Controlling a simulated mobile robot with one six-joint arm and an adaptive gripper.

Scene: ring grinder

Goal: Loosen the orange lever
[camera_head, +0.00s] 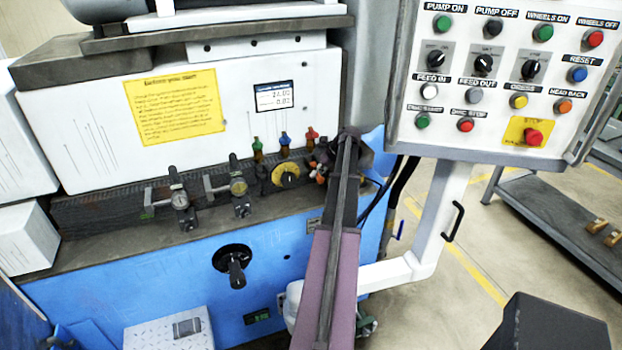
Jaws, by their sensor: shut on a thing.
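The orange lever (320,179) is on the front of the blue and white grinder, just right of a round yellow dial (286,175). Only small orange parts of it show. My gripper (319,163) is at the lever, dark and small in view, and shut on it. My own arm comes up from the bottom of the picture and hides part of the gripper and what lies behind it. The fingertips are hard to make out.
Small green, blue and red valve levers (284,139) stand just above the dial. Two gauges (180,200) sit to the left, with a black handwheel (234,258) below. A control panel (505,75) hangs close on the right on a white post (440,215).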

